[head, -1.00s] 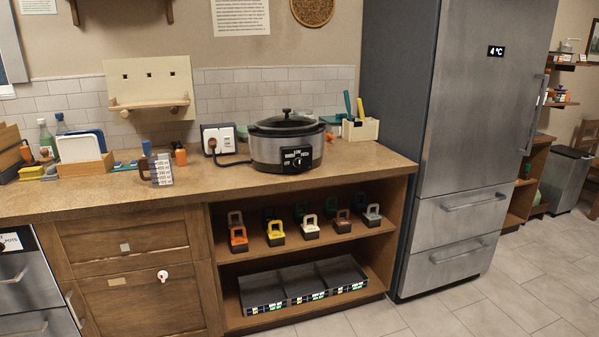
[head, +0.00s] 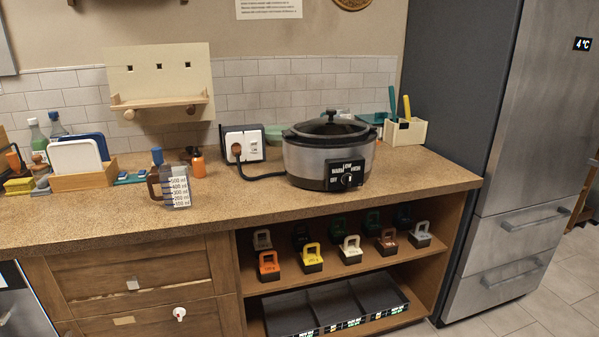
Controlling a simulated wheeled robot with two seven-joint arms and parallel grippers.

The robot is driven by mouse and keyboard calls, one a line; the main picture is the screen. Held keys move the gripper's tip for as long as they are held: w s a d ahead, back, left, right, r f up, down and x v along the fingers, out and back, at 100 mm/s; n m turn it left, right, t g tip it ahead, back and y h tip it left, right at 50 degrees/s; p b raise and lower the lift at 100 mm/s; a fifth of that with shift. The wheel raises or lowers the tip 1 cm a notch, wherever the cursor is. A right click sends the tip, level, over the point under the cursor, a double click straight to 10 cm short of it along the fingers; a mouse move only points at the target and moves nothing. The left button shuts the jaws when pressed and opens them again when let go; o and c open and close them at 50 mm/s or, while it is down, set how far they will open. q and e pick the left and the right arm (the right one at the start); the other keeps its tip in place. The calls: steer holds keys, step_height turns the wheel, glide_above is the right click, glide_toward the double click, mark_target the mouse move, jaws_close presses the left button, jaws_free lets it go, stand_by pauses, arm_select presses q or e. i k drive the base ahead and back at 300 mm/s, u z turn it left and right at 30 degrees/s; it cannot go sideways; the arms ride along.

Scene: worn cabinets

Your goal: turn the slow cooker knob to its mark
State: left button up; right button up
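The slow cooker (head: 312,157) stands on the wooden counter, a silver oval pot with a black base and a dark lid. Its black control panel (head: 338,175) faces front, with white labels around the dial; WARM, LOW and OFF can be made out, the others are blurred. The knob (head: 347,179) sits in the middle of the panel. Its exact pointing direction is too small to tell. A black cord runs from the cooker to a wall socket box (head: 243,144) on its left. Neither of my grippers shows in the head view.
A measuring jug (head: 175,187) and an orange bottle (head: 198,164) stand left of the cooker. A utensil box (head: 405,132) stands behind right, beside the fridge (head: 510,150). Small weights with handles fill the shelf below. The counter (head: 420,176) in front of the cooker is clear.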

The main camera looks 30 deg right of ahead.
mark_target(347, 178)
steer(key=z, duration=0.4)
steer(key=i, duration=1.1)
steer(key=z, duration=0.8)
